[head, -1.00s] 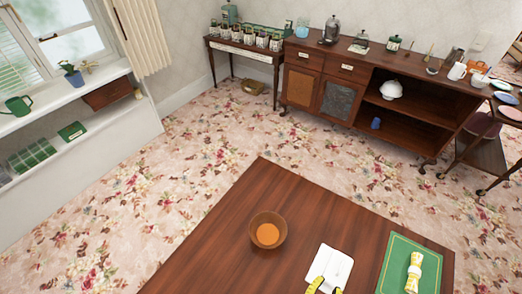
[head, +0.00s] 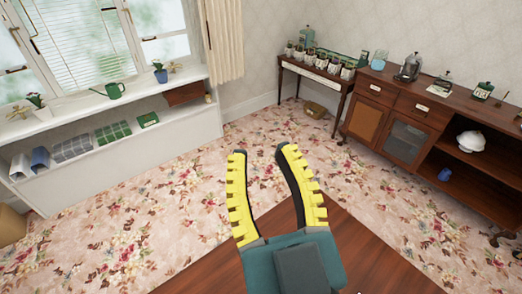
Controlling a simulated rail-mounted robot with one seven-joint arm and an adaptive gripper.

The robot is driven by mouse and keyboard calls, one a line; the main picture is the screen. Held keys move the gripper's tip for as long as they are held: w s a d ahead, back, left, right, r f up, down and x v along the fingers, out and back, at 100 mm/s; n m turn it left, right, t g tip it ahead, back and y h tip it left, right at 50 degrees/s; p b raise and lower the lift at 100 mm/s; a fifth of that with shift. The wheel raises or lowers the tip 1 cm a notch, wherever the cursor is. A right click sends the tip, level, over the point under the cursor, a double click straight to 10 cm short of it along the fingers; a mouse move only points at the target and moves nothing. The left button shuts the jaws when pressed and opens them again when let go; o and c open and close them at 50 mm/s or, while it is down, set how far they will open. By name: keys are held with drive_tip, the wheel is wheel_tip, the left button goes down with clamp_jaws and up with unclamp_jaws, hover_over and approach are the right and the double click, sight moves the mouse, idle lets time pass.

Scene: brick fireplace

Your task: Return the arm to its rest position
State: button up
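My gripper (head: 263,155) shows large at the bottom middle of the head view. Its two yellow-edged fingers point up and away, spread apart with nothing between them. The gripper's teal body hides part of the table. No bowl or card shows on the visible part of the table.
A white window shelf (head: 75,125) runs along the left with a green watering can (head: 115,90) and a potted plant (head: 160,72). A side table (head: 315,76) and a wooden cabinet (head: 392,118) stand along the back wall. The floral carpet between is open.

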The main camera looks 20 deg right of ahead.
wheel_tip(320, 180, up, 25)
drive_tip(key=p, duration=2.5)
drive_tip(key=shift+r, duration=0.2)
